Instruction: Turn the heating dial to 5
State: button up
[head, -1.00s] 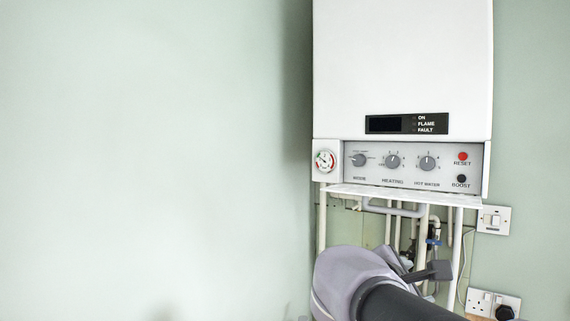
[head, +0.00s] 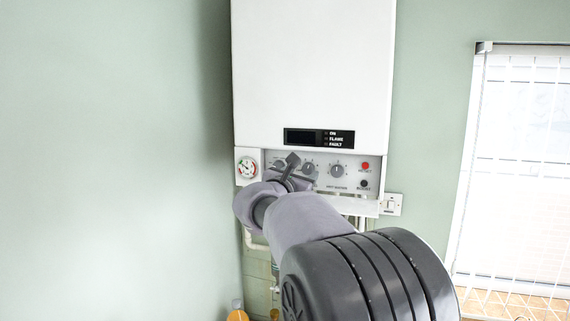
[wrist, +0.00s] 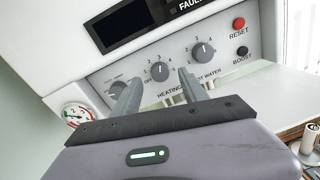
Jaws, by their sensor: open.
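The heating dial (wrist: 160,72) is a grey round knob on the boiler's control panel, with numbers around it and HEATING printed below. Its pointer looks roughly upward in the wrist view; the exact number is too small to tell. It also shows in the head view (head: 308,168), partly hidden by my arm. My gripper (wrist: 159,76) is open and empty. In the wrist view its two fingers lie to the left and right of the heating dial, with the dial showing between their tips. I cannot tell whether they touch it or the panel.
A red reset button (wrist: 239,23) and black boost button (wrist: 242,51) are farther right. A gauge (wrist: 76,114) is at left. A white ledge (head: 352,206) juts out below the panel.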

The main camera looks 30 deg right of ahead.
aim_at(307, 169)
jog(key=p+x, duration=0.1)
jog(key=x, duration=0.2)
jog(key=shift+w+d, duration=0.15)
jog(key=shift+w, duration=0.1)
grip_shut()
